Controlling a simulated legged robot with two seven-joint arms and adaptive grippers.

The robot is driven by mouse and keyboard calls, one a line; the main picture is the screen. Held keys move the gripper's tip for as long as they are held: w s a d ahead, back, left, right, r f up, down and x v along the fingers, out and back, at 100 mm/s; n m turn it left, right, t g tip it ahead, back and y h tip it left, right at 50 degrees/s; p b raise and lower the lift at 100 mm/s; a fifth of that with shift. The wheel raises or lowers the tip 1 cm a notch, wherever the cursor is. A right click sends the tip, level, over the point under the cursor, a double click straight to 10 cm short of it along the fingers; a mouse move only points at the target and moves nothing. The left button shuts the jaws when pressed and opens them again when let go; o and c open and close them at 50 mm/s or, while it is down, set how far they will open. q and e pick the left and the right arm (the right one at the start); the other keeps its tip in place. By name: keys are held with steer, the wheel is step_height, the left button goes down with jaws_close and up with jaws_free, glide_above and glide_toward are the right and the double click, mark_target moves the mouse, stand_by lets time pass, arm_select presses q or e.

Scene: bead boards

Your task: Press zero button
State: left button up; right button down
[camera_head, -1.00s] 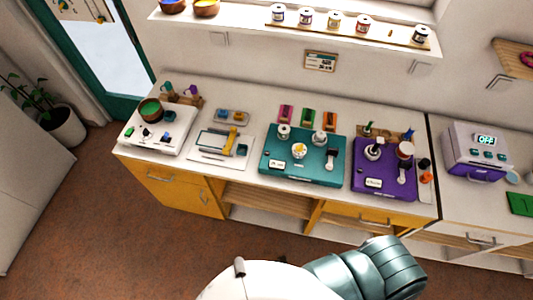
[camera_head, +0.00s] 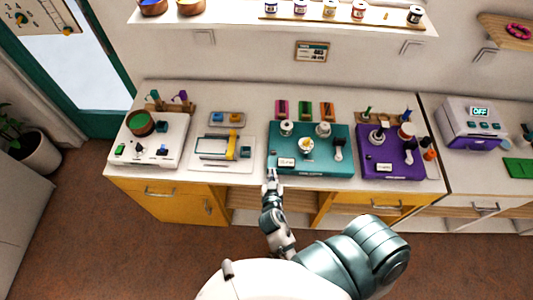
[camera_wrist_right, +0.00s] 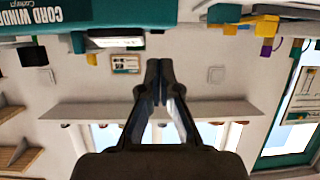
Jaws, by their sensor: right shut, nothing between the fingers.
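Several boards stand on the bench, and I cannot read which button is the zero button. The white board (camera_head: 174,133) on the left carries a green button (camera_head: 120,149) and a blue one (camera_head: 162,150). To its right lies a pale board (camera_head: 200,161) with a yellow bar (camera_head: 231,146) and a small dark blue part (camera_head: 246,152). My right gripper (camera_head: 271,176) is shut and empty at the front left corner of the teal board (camera_head: 325,167). In the right wrist view its fingertips (camera_wrist_right: 159,68) are together, below the upside-down teal cord winder (camera_wrist_right: 110,14). My left gripper is out of view.
A purple board (camera_head: 392,171) stands right of the teal one. An oven-like box (camera_head: 474,117) reading OFF is farther right. A wall shelf (camera_head: 225,26) with jars and bowls hangs above. Open floor lies in front of the drawers (camera_head: 160,205).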

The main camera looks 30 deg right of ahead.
step_height(320, 180, up, 4)
steer(key=f+h, duration=0.1)
steer(key=m+p, duration=0.1)
steer(key=p, duration=0.1)
glide_above(272, 157)
steer(key=d, duration=0.1)
steer(key=shift+w+f+t, duration=0.1)
steer(key=shift+f+t, duration=0.2)
steer(key=shift+f, duration=0.55)
steer(key=f, duration=0.2)
steer(key=shift+a+f, duration=0.3)
steer(key=shift+f, duration=0.1)
steer(key=shift+a+f+b, duration=0.1)
steer(key=shift+f+b, duration=0.15)
steer(key=shift+b, duration=0.05)
steer(key=shift+a+f, duration=0.2)
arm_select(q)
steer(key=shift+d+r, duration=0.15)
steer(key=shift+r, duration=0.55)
arm_select(e)
steer(key=shift+d, duration=0.1)
steer(key=shift+d, duration=0.1)
